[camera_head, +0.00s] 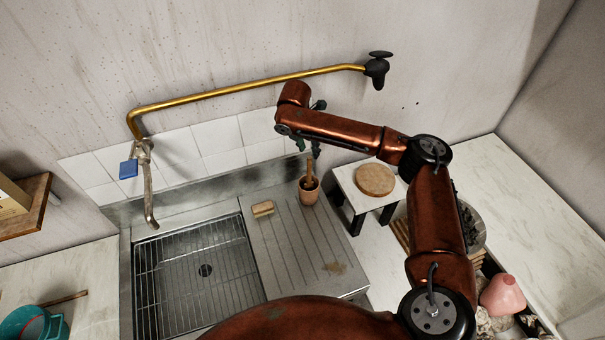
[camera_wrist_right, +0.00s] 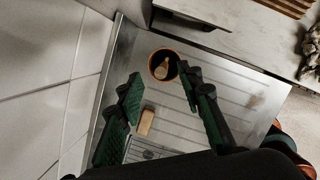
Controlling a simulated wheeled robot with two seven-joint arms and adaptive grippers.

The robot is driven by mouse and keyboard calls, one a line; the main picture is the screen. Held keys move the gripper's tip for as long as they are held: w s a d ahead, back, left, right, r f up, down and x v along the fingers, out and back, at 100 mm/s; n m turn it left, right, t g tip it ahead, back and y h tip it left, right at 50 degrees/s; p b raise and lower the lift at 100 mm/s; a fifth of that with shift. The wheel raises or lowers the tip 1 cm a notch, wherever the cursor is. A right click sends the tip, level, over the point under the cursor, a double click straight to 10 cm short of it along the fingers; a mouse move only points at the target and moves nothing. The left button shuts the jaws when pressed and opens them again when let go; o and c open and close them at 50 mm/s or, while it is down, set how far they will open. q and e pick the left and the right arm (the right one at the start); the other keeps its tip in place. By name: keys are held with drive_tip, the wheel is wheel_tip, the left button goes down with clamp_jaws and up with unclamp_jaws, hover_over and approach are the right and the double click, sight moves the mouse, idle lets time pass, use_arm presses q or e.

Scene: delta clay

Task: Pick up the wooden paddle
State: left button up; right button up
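The wooden paddle (camera_head: 309,170) stands upright in a terracotta-coloured cup (camera_head: 309,194) on the ribbed metal drainboard. In the right wrist view the paddle (camera_wrist_right: 162,67) shows from above as a pale tan end inside the round cup (camera_wrist_right: 153,74). My right gripper (camera_head: 308,147) is above the cup, near the wall, pointing down. In the right wrist view its green-padded fingers (camera_wrist_right: 160,88) are wide apart with nothing between the pads, and the cup lies beyond them. Contact with the paddle is not visible. My left gripper is not in view.
A small wooden block or brush (camera_head: 262,209) lies left of the cup. A white stand (camera_head: 350,181) with a round wooden board (camera_head: 375,180) is to the right. A gridded sink (camera_head: 195,275) is at the left. A brass pipe (camera_head: 240,88) runs along the wall.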

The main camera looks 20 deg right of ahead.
sight(308, 157)
drive_tip(key=shift+w+d+f, duration=0.1)
drive_tip(key=shift+d+f, duration=0.15)
drive_tip(key=shift+f, duration=0.2)
drive_tip(key=shift+d+f, duration=0.1)
drive_tip(key=shift+f, duration=0.25)
drive_tip(key=f, duration=0.3)
drive_tip(key=shift+a+p, duration=0.3)
drive_tip(key=shift+p, duration=0.05)
drive_tip(key=shift+x, duration=1.45)
drive_tip(key=shift+a, duration=0.1)
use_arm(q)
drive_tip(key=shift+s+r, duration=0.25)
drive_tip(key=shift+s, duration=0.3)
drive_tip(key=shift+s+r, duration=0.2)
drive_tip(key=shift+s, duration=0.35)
use_arm(e)
clamp_jaws()
